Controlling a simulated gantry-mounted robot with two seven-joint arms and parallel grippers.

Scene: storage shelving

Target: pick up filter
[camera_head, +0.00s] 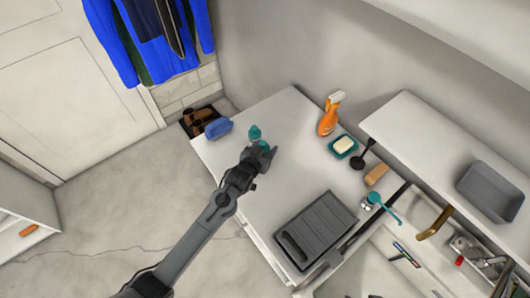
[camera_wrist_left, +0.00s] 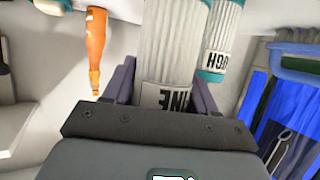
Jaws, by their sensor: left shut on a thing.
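Two white ribbed filters with teal ends show in the left wrist view. The larger filter (camera_wrist_left: 170,45), with a label ending in "INE", is between the fingers of my left gripper (camera_wrist_left: 163,92), which is shut on it. In the head view my left gripper (camera_head: 266,156) is at the far left part of the white counter. A teal filter top (camera_head: 255,132) shows just beyond it. The gripper hides most of the held filter there. My right gripper is not in view.
On the white counter (camera_head: 285,185) stand an orange spray bottle (camera_head: 328,115), a soap dish (camera_head: 343,146), a blue item (camera_head: 218,128) and a dark grey ridged tray (camera_head: 316,231). A shelf (camera_head: 425,130) with a grey bin (camera_head: 490,192) overhangs the right side. The counter's middle is clear.

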